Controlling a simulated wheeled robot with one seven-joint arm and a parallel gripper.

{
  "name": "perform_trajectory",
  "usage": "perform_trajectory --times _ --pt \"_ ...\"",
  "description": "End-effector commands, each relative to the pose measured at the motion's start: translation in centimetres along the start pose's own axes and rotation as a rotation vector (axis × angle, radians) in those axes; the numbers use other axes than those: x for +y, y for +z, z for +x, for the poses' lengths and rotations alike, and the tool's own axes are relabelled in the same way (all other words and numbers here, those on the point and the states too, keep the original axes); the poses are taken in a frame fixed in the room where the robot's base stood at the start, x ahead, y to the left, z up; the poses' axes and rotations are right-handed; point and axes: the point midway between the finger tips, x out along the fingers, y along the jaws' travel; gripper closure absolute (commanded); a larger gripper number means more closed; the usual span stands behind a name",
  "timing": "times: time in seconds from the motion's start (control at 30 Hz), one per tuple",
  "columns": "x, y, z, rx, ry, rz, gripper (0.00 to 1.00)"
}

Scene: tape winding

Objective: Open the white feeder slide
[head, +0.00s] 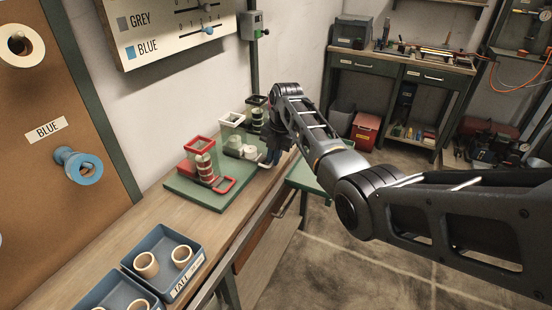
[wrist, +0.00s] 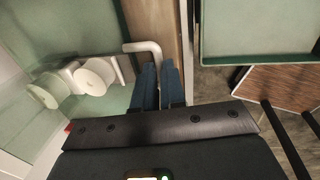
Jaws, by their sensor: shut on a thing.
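The white feeder (head: 231,125) stands between a red and a black feeder on the green base at the wall. In the wrist view its white round pieces (wrist: 97,76) lie left of my fingers. The white slide's bent handle (wrist: 143,47) runs in between my two blue fingertips. My gripper (wrist: 159,72) is shut on this handle, at the front edge of the green base. In the head view my gripper (head: 268,157) is partly hidden by my wrist. How far the slide is out cannot be told.
The red feeder (head: 200,146) with its red handle is nearer, and the black feeder (head: 257,101) is farther back. Blue trays (head: 186,245) with tan rings sit at the front of the bench. A green tray (wrist: 258,62) lies right of my gripper, beyond the bench edge.

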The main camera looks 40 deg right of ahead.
Motion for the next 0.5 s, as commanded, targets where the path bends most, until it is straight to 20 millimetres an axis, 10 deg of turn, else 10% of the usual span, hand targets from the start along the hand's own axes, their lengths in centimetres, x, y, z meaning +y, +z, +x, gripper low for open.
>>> perform_trajectory --times 0.5 --pt "0.00 -0.01 0.00 0.000 0.001 0.000 0.64"
